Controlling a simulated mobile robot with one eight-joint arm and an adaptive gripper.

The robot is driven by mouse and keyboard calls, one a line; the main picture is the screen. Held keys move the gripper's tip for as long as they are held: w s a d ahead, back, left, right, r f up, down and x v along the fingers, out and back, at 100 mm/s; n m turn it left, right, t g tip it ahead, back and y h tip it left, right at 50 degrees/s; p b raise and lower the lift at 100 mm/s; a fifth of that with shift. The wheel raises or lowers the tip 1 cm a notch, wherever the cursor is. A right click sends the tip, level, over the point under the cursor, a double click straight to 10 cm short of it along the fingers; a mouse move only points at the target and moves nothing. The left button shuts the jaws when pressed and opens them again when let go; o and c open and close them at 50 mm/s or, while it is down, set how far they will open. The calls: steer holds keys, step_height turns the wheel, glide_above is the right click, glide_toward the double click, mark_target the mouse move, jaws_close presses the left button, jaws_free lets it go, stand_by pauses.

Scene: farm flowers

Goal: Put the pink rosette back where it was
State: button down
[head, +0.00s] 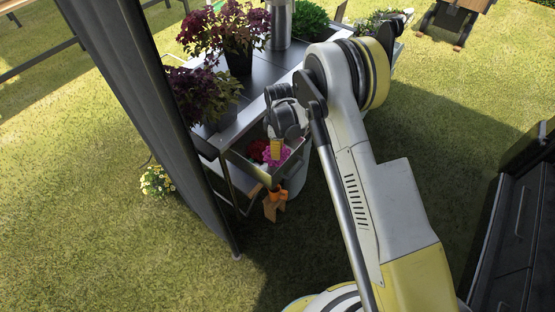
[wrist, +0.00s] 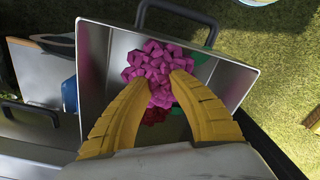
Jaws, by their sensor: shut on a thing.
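The pink rosette (wrist: 150,62) is a bright pink flower head between my two yellow fingertips in the wrist view. My gripper (wrist: 158,85) is shut on it and holds it in or just over an open metal drawer (wrist: 230,88). In the head view the rosette (head: 284,155) shows below my gripper (head: 277,150), at the drawer. A dark red flower (wrist: 155,116) lies in the drawer beside the rosette, partly hidden by my fingers. A green piece (wrist: 203,60) shows to its right. Whether the rosette touches the drawer floor, I cannot tell.
The drawer's dark handle (wrist: 180,12) is at its outer edge. An orange object (head: 274,198) is below the drawer. A dark post (head: 150,110) stands at left.

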steer(key=shift+f+b, duration=0.4)
steer(key=shift+f, duration=1.55)
steer(key=shift+f, duration=0.2)
steer(key=c, duration=1.3)
jaws_free()
steer(key=shift+r, duration=0.15)
